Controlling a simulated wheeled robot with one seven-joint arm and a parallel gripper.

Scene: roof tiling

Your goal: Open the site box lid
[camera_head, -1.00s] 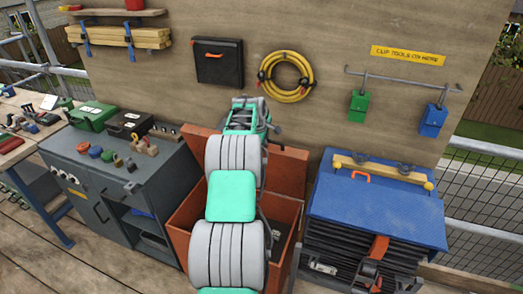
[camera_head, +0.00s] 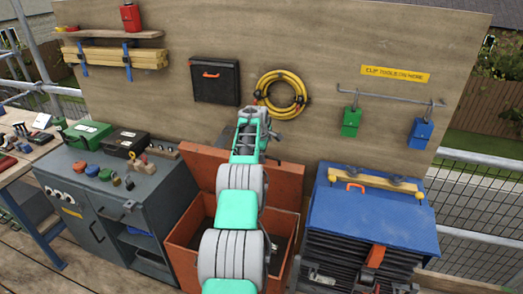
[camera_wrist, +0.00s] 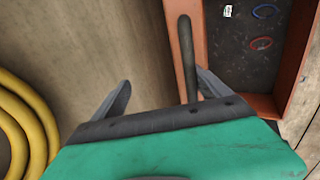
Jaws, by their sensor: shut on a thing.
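The site box (camera_head: 183,252) is the orange-red box on the deck, partly hidden behind my arm. Its lid (camera_head: 287,184) stands upright at the back, near the plywood wall, and the dark interior is exposed. In the wrist view the lid (camera_wrist: 199,30) shows as a narrow orange strip with a dark bar handle (camera_wrist: 186,50) along it. My gripper (camera_wrist: 163,88) is at this handle, the bar lying between its fingers, nearer the right one. In the head view the fingertips are hidden by my arm.
A blue-topped tool chest (camera_head: 375,222) stands close on the right, a grey cabinet (camera_head: 95,215) on the left. A yellow hose (camera_head: 283,113) and black case (camera_head: 216,88) hang on the plywood wall (camera_head: 330,60) behind. The hose is close to my gripper in the wrist view.

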